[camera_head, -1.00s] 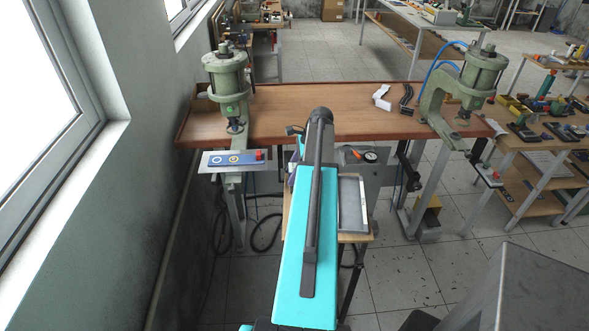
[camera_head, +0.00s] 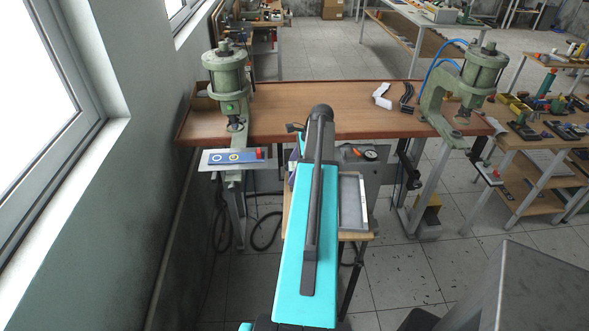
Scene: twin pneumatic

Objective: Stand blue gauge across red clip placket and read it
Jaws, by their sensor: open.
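A pale strip (camera_head: 207,165) lies under the left green press. It carries a blue bar with a white ring and a yellow ring (camera_head: 232,157), and a red block (camera_head: 260,153) at its right end. Another narrow strip with a red piece (camera_head: 487,167) hangs out under the right press. I cannot tell which of these is the red clip placket. A small blue-purple thing (camera_head: 292,168) shows just left of my cyan arm, mostly hidden; I cannot tell if it is the blue gauge. My gripper is hidden behind my arm.
Left press (camera_head: 226,75) and right press (camera_head: 470,80) stand at the ends of a brown bench (camera_head: 300,98). White and black pieces (camera_head: 381,96) lie on it. A grey tray (camera_head: 363,205) and a round dial (camera_head: 371,153) are right of my arm. A wall with a window is close left.

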